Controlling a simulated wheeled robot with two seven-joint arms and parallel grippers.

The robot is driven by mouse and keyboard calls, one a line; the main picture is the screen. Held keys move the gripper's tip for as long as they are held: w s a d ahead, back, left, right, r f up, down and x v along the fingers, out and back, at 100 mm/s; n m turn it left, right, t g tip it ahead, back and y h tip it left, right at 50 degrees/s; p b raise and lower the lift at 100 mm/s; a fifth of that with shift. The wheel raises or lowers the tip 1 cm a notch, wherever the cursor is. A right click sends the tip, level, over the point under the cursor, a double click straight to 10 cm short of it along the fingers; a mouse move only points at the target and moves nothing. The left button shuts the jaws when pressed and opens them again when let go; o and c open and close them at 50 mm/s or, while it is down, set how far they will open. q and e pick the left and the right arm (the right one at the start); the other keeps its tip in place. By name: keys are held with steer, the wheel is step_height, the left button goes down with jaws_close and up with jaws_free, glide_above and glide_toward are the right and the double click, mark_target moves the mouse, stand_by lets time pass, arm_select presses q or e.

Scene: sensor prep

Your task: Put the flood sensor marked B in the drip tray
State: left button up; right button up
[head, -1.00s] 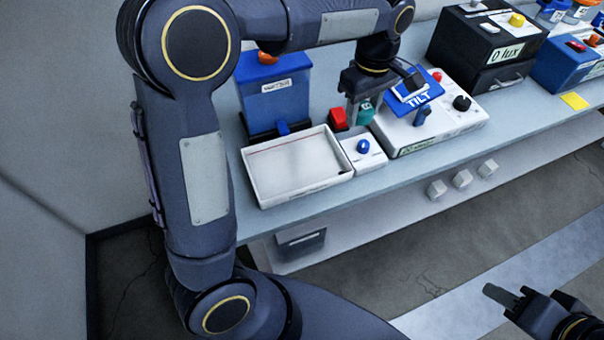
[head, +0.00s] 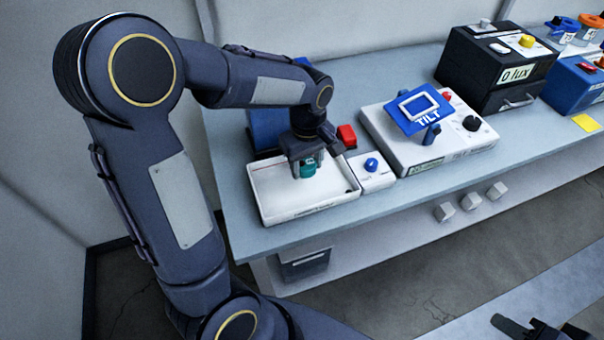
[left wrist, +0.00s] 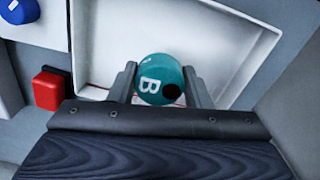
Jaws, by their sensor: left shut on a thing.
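The flood sensor marked B (left wrist: 158,78) is a teal round piece with a white letter B and a dark spot. It also shows in the head view (head: 307,168). My left gripper (head: 306,170) is shut on it, one finger on each side, over the inside of the white drip tray (head: 312,215). I cannot tell whether the sensor touches the tray floor. The tray also fills the top of the left wrist view (left wrist: 105,40). My right gripper (head: 512,326) is at the bottom right, partly cut off, away from the bench.
A red block (head: 347,136) and a white box with a blue knob (head: 372,172) stand right of the tray. Further right are the TILT device (head: 420,150) and a black lux box (head: 490,75). A blue container (head: 266,128) is behind the tray, partly hidden by my arm.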

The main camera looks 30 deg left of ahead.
mark_target(302, 185)
arm_select(q)
steer(key=shift+s+a+f, duration=0.1)
steer(key=shift+a+f, duration=0.05)
steer(key=shift+f, duration=0.1)
steer(key=f, duration=0.3)
steer(key=shift+s+a+f, duration=0.15)
steer(key=shift+s+a, duration=0.1)
steer(key=shift+a, duration=0.1)
steer(key=shift+f, duration=0.25)
steer(key=shift+f, duration=0.2)
steer(key=o, duration=1)
steer(key=shift+r, duration=0.1)
